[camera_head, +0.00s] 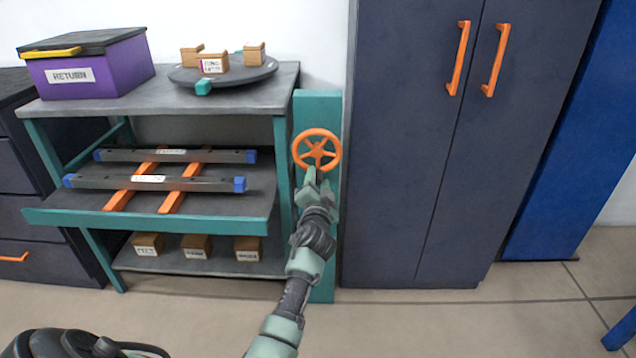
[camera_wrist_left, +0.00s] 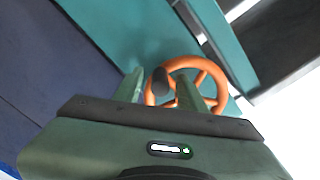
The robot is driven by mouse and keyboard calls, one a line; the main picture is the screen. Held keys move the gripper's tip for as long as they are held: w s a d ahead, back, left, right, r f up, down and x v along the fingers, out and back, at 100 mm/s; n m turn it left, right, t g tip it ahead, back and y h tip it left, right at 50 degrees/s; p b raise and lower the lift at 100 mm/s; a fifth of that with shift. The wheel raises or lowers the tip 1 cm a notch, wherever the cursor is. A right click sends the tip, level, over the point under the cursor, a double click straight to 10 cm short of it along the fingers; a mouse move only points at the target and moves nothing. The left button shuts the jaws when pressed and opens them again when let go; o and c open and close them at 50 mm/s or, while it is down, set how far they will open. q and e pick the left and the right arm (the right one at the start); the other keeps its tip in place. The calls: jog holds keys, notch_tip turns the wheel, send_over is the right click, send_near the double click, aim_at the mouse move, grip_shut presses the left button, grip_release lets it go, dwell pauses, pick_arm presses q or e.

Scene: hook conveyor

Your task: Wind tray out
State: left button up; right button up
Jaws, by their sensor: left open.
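The orange handwheel (camera_head: 316,150) is mounted on a teal post (camera_head: 318,104) at the right side of the workbench. It also shows in the left wrist view (camera_wrist_left: 212,72), with a dark knob (camera_wrist_left: 159,80) on its rim. My left gripper (camera_head: 314,174) is at the wheel's lower edge. In the left wrist view its open fingers (camera_wrist_left: 158,90) stand either side of the knob; I cannot tell whether they touch it. The tray (camera_head: 240,212), with a teal front edge, juts forward from the bench's middle level. My right gripper is not in view.
Two grey bars with blue ends (camera_head: 200,183) lie on orange strips on the tray. A purple RETURN box (camera_head: 115,72) and dark turntable (camera_head: 240,75) with blocks are on top. Labelled boxes (camera_head: 197,246) sit below. A dark cabinet (camera_head: 400,140) stands close right of the post.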

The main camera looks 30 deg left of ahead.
pick_arm(q)
grip_shut()
jog(key=shift+f, duration=0.1)
dwell(1.4)
